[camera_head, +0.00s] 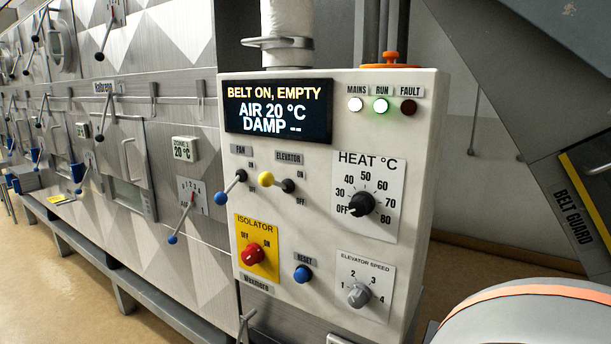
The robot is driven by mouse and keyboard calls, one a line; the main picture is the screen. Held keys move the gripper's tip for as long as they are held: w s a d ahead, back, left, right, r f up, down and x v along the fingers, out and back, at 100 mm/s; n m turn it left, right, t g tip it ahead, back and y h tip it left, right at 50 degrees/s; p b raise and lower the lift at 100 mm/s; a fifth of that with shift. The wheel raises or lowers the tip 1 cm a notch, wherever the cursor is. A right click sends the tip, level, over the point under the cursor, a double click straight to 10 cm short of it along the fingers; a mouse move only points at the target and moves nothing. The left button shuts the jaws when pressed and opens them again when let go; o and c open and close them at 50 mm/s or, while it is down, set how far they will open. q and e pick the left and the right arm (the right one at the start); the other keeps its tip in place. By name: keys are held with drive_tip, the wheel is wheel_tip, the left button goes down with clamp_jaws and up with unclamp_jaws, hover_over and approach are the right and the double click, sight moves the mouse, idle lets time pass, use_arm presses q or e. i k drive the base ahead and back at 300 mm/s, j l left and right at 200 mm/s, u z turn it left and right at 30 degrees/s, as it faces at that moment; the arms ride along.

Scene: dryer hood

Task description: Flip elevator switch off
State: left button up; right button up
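The elevator switch (266,179) is a short lever with a yellow ball, under the ELEVATOR label on the pale control box (335,262). Its ball sits left of and slightly above its dark pivot, nearer the height of the ON mark than the OFF mark below. The fan switch (220,198), with a blue ball, is just left of it and its ball hangs lower than its pivot. The display (278,110) reads BELT ON, EMPTY, AIR 20 °C, DAMP. The RUN lamp (380,105) glows green. Neither of my grippers is in view.
Below are the red isolator knob (252,253), blue reset button (303,274) and elevator speed knob (359,295). The heat knob (361,203) is to the right. A long lever (182,218) with a blue ball stands left of the box. A belt guard (574,215) is at right.

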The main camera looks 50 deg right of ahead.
sight(266, 178)
drive_tip(key=z, duration=1.2)
drive_tip(key=j+z, duration=0.15)
drive_tip(key=i+j, duration=0.05)
drive_tip(key=j, duration=0.05)
